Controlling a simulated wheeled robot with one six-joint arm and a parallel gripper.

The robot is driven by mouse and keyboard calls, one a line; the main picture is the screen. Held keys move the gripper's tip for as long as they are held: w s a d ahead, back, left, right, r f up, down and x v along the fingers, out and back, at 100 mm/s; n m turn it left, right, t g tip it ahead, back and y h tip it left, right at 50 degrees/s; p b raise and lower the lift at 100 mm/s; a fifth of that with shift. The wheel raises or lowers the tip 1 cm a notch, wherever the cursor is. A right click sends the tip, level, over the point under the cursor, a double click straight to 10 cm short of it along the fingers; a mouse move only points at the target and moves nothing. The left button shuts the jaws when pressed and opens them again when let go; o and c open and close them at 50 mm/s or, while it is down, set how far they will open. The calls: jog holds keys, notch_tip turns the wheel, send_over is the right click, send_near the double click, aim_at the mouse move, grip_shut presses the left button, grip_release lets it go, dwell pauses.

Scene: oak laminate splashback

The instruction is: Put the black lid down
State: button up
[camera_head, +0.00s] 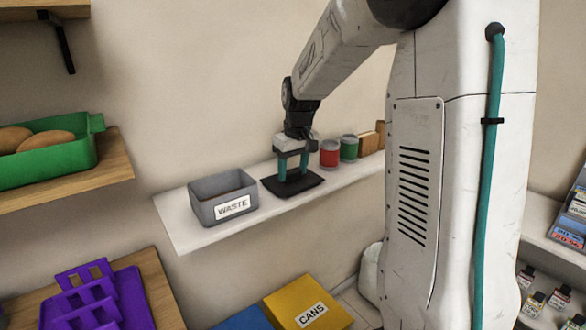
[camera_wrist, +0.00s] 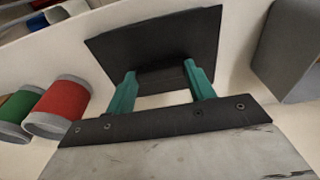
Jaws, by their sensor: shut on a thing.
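The black lid (camera_head: 308,187) is a flat dark rectangle at the white shelf, just right of the grey waste bin. My gripper (camera_head: 292,174) points down over it, with its teal fingers shut on the raised grip in the lid's middle. In the wrist view the lid (camera_wrist: 150,38) spreads beyond the teal fingertips of my gripper (camera_wrist: 160,84), which sit at either end of the grip. The lid looks level and very close to the shelf surface; I cannot tell whether it touches.
The grey bin (camera_head: 207,205) labelled WASTE stands open on the white shelf (camera_head: 185,234), left of the lid. A red can (camera_head: 329,154) and a green can (camera_head: 349,148) stand to the right. A green tray (camera_head: 80,160) of brown items sits on a wooden shelf at left.

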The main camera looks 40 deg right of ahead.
aim_at(297, 182)
jog(key=shift+f, duration=0.1)
jog(key=o, duration=0.9)
jog(key=shift+o, duration=0.2)
notch_tip(297, 182, up, 11)
jog(key=s, duration=0.2)
jog(key=s+a+r, duration=0.2)
jog(key=s+a, duration=0.4)
jog(key=s+a+f, duration=0.4)
jog(key=s+a, duration=0.1)
jog(key=s, duration=0.6)
jog(key=s+a+f, duration=0.3)
jog(key=s+a, duration=0.3)
jog(key=s, duration=0.5)
jog(key=shift+f+g, duration=0.3)
jog(key=shift+f, duration=0.1)
